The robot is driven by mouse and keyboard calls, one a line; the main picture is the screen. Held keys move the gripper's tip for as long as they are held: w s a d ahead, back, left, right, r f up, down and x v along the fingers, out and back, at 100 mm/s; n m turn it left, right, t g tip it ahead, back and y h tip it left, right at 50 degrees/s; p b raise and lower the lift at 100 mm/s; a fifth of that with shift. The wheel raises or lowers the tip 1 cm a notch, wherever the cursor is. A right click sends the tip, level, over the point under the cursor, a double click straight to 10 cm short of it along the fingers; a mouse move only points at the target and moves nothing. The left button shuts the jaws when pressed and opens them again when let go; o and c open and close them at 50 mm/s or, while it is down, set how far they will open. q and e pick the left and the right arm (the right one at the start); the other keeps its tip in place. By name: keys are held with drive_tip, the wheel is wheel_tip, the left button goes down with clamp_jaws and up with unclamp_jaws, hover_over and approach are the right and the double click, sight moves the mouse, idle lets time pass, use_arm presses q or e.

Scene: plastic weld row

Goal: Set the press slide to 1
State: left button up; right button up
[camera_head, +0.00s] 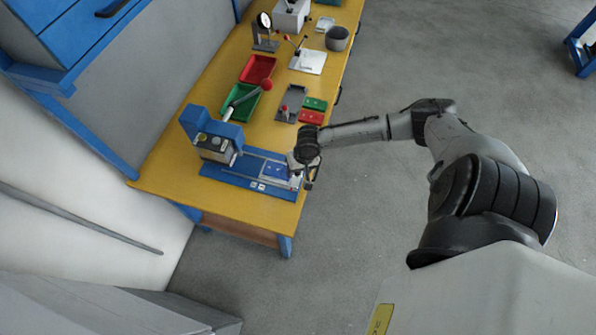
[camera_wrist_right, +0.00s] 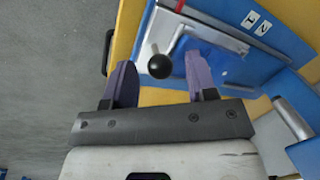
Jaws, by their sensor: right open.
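The blue press (camera_head: 213,137) stands on the near end of the yellow table, with its long blue base (camera_head: 232,176) reaching to the right. The press slide (camera_head: 275,169) sits toward the right end of the base, out from under the press head. White labels marked 1 and 2 (camera_wrist_right: 256,22) are on the base beside the slide track. A black ball knob (camera_wrist_right: 160,66) on a metal rod shows in the wrist view. My right gripper (camera_wrist_right: 161,84) is open, its two purple fingers on either side of the knob, apart from it. My left gripper is not in view.
A red-ball lever (camera_head: 266,85) rises beside the press. Green (camera_head: 240,102) and red (camera_head: 258,69) trays, a grey fixture (camera_head: 291,104) and small green and red blocks lie farther along the yellow table (camera_head: 160,175).

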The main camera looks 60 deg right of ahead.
drive_tip(key=shift+f, duration=0.4)
drive_tip(key=shift+c, duration=0.3)
clamp_jaws()
drive_tip(key=shift+w, duration=0.15)
